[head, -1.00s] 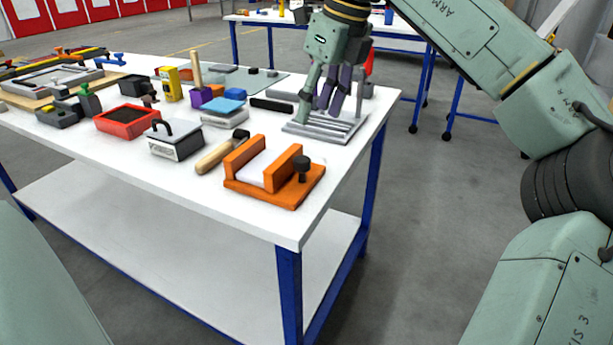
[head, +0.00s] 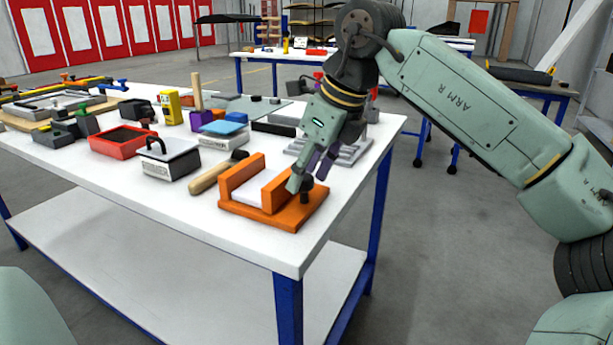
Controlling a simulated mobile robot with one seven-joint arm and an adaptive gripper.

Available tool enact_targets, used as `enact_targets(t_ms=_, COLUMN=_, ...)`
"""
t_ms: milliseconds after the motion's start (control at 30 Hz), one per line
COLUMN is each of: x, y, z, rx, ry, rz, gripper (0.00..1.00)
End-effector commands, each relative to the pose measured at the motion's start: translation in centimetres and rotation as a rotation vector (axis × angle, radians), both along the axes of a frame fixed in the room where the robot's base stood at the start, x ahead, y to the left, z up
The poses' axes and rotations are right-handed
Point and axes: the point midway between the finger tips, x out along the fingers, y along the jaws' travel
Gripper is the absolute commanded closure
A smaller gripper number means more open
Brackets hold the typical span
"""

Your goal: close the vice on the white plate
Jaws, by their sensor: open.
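The orange vice (head: 238,208) sits near the front right corner of the white table. One finger partly hides the right jaw.
A wooden-handled tool (head: 213,177) lies just left of the vice. A grey slatted rack (head: 353,152) stands behind my gripper. A white box with a black handle (head: 168,160) and a red tray (head: 122,142) stand farther left. The table's front right corner is bare.

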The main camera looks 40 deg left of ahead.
Motion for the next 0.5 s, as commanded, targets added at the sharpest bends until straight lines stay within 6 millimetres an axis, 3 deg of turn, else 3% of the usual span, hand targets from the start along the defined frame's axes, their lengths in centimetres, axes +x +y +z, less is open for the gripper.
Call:
enact_targets(t_ms=400, x=-0.07, y=0.38, z=-0.93, rx=0.0, ry=0.001, rz=0.0, gripper=0.53)
enact_targets(t_ms=500, x=-0.07, y=0.38, z=-0.92, rx=0.0, ry=0.001, rz=0.0, gripper=0.59)
